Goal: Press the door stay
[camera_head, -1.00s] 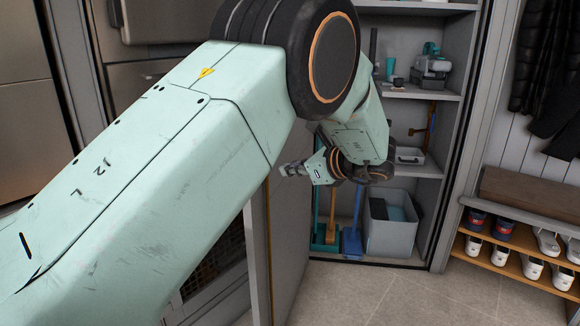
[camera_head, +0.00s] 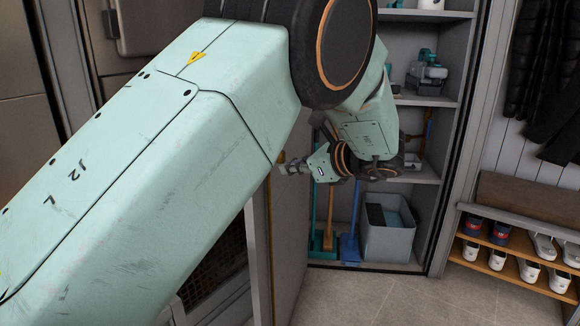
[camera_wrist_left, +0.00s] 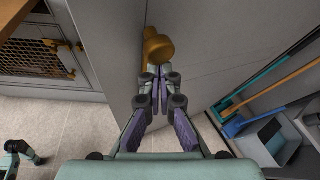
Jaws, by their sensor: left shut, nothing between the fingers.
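The door stay looks to be the amber rounded knob (camera_wrist_left: 158,50) near the edge of the grey cabinet door (camera_wrist_left: 215,60) in the left wrist view. My left gripper (camera_wrist_left: 159,80) is shut and empty, its fingertips just below the knob in that picture; I cannot tell whether they touch it. In the head view my left gripper (camera_head: 284,168) points left at the upper part of the open door (camera_head: 289,235). A small bit of amber shows just beyond the fingertips there.
The open cabinet has shelves (camera_head: 430,98) with tools, and a grey bin (camera_head: 388,240) beside blue and teal long-handled tools (camera_head: 350,245). A shoe rack (camera_head: 515,265) stands at the right. A mesh-fronted unit (camera_wrist_left: 40,55) is left of the door. The floor (camera_head: 400,298) before the cabinet is clear.

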